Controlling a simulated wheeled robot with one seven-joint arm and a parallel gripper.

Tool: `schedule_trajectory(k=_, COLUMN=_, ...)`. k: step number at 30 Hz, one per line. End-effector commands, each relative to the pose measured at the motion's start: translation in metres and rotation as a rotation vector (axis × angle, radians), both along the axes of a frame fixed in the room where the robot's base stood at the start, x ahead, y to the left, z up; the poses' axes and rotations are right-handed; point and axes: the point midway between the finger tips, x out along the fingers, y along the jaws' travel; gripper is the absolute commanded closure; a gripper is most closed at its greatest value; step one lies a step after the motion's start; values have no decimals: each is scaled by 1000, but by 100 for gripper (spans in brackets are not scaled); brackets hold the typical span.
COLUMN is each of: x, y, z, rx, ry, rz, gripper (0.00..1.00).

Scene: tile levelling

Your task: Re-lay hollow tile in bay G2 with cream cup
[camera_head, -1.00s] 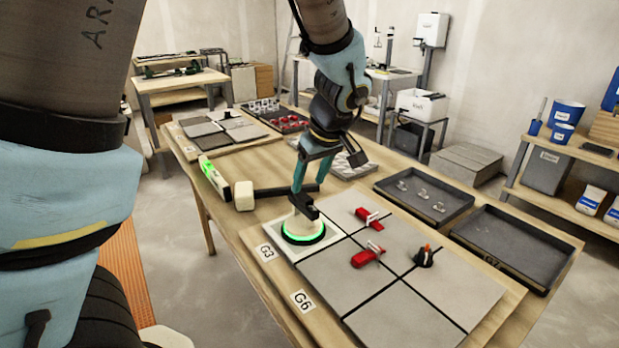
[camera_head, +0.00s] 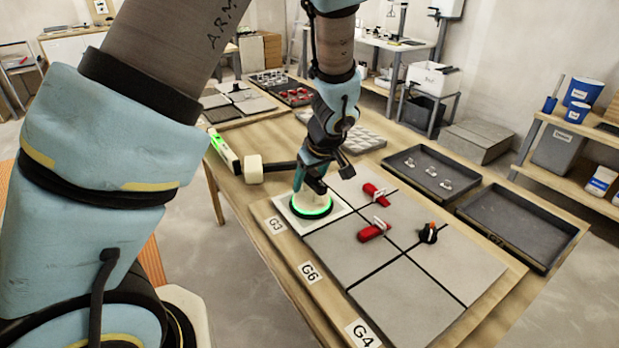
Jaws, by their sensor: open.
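The cream cup (camera_head: 297,204) stands upright on a pale tile (camera_head: 338,208) in the corner of the tile panel beside the label G3 (camera_head: 275,225). A green ring glows around its dark base. My gripper (camera_head: 313,187) is open, pointing down right over the cup's top, and partly hides it. I cannot tell whether its fingers touch the cup. No G2 label is readable; the labels G6 (camera_head: 310,272) and G4 (camera_head: 363,333) show along the panel's near edge.
Two red clamps (camera_head: 374,231) and a black knob tool with an orange tip (camera_head: 429,234) stand on the grey tiles. A mallet (camera_head: 253,169) and a green-lit level (camera_head: 224,152) lie to the left. Dark trays (camera_head: 518,240) sit at right, one empty.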

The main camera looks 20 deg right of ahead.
Motion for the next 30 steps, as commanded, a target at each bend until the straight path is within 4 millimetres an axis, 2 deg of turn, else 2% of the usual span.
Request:
schedule_trajectory(k=2, x=0, y=0, z=0, rx=0, ry=0, rz=0, gripper=42)
schedule_trajectory(k=17, x=0, y=0, z=0, rx=0, ry=0, rz=0, gripper=98)
schedule_trajectory(k=30, x=0, y=0, z=0, rx=0, ry=0, rz=0, gripper=100)
